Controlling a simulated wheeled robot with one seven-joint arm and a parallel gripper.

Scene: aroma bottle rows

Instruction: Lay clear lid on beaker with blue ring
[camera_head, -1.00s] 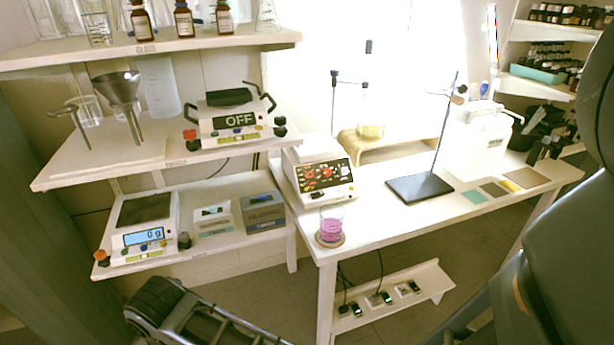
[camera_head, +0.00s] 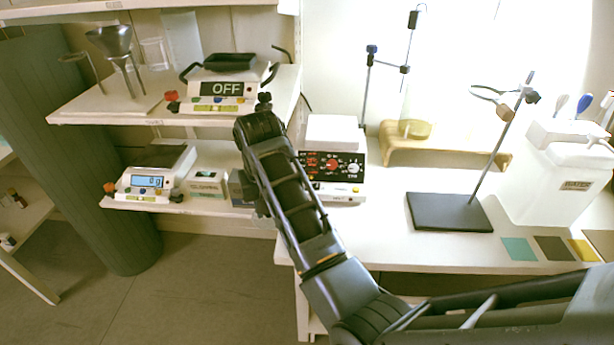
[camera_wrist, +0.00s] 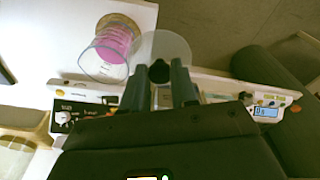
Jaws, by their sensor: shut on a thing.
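My gripper (camera_wrist: 160,72) is shut on a clear round lid (camera_wrist: 176,44), seen as a pale see-through disc beyond the fingertips in the wrist view. A glass beaker (camera_wrist: 117,42) with pink liquid stands on a brown round mat (camera_wrist: 128,19) on the white table (camera_wrist: 50,25). In that view the lid is just right of the beaker, and I cannot tell their height difference. The lid does not cover the beaker's mouth. A blue ring on the beaker cannot be made out.
A white device with a red-and-black panel (camera_head: 333,166) stands on the table behind my arm. A dark stand base (camera_head: 449,212) is to its right. Shelves at left hold a scale (camera_head: 150,184) and an OFF-labelled device (camera_head: 221,89). The table's front edge is close to my arm.

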